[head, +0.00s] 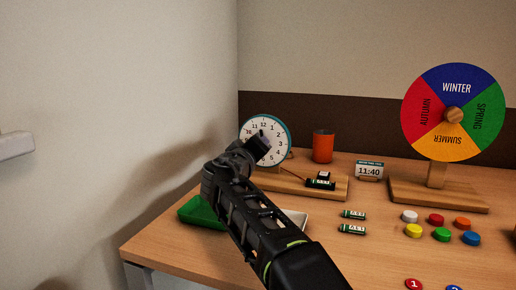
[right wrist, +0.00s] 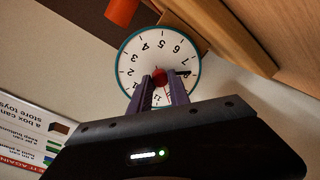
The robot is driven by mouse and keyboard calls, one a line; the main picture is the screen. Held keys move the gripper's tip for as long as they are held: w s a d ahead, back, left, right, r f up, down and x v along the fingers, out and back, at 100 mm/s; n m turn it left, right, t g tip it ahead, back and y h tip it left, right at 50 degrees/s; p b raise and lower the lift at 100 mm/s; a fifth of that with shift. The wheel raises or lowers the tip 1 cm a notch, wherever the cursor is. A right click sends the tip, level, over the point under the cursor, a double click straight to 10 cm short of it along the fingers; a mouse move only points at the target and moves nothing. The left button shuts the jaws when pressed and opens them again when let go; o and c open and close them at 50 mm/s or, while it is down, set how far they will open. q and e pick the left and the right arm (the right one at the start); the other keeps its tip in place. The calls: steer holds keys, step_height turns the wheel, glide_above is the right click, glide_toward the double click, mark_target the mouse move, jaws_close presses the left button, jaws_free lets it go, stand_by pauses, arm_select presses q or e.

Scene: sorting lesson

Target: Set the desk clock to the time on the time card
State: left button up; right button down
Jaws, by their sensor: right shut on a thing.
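The desk clock (head: 262,134), white-faced with a teal rim, stands at the back left of the table. It shows upside down in the right wrist view (right wrist: 146,62). My right gripper (head: 262,146) is in front of its face. In the right wrist view its fingers (right wrist: 160,84) are shut on the red knob (right wrist: 160,75) at the dial's centre. A dark hand (right wrist: 182,73) points about at the 8; the fingers hide part of the dial and any other dark hand. The time card (head: 369,171) reads 11:40. My left gripper is not in view.
An orange cup (head: 323,147) stands right of the clock. Two batteries (head: 353,222) lie in front, near a green tray (head: 196,211) and a pale tray (head: 297,218). A season wheel (head: 437,141) and several coloured buttons (head: 436,219) are at the right. A wall closes the left side.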

steer(key=shift+f, duration=0.1)
stand_by(0.3)
steer(key=c, duration=1.2)
jaws_free()
steer(key=shift+c, duration=0.2)
steer(key=shift+s+a+r, duration=0.2)
steer(key=shift+s, duration=0.4)
steer(key=v, duration=0.6)
steer(key=shift+s, duration=0.25)
steer(key=shift+f, duration=0.1)
